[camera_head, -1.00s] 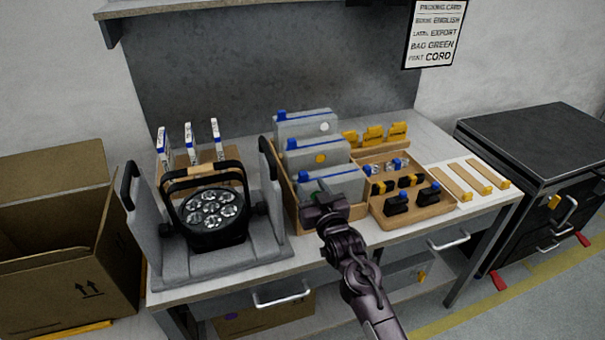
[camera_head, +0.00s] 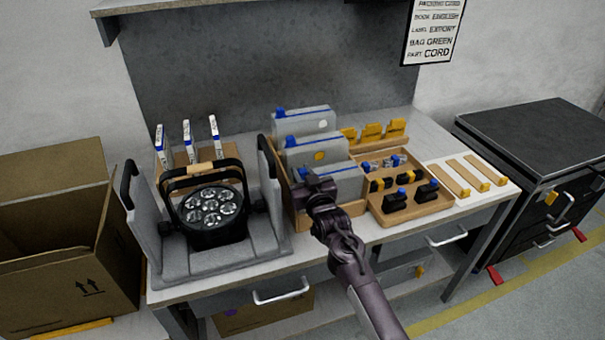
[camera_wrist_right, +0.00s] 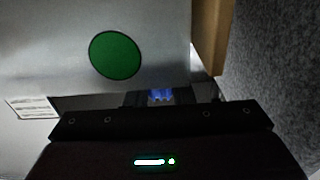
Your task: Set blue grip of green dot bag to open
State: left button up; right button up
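The green dot bag is the front grey bag (camera_head: 348,186) in the wooden rack, with a blue strip along its top. Its green dot (camera_wrist_right: 115,55) shows large in the right wrist view and is hidden behind my gripper in the head view. Its blue grip (camera_wrist_right: 161,96) shows in the right wrist view, just beyond the dark gripper body. My right gripper (camera_head: 317,186) is at the left part of this bag's top edge, at the grip. Its fingertips are dark and mostly hidden, so I cannot tell whether they touch or hold the grip. My left gripper is not in view.
Two more grey bags stand behind, with a white dot (camera_head: 322,125) and an orange dot (camera_head: 320,156). A wooden tray (camera_head: 411,217) of small parts is to the right. A stage light (camera_head: 212,208) sits in grey foam to the left.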

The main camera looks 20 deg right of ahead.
aim_at(354, 168)
grip_shut()
jog(key=d, duration=0.5)
jog(key=d+b, duration=0.1)
jog(key=d, duration=0.9)
jog(key=shift+w+f, duration=0.1)
jog(key=shift+w, duration=0.15)
jog(key=o, duration=0.7)
grip_release()
jog(key=shift+o, duration=0.2)
jog(key=shift+s, duration=0.1)
jog(key=s+b, duration=0.1)
jog(key=s, duration=0.6)
jog(key=shift+s+d, duration=0.15)
jog(key=shift+s, duration=0.15)
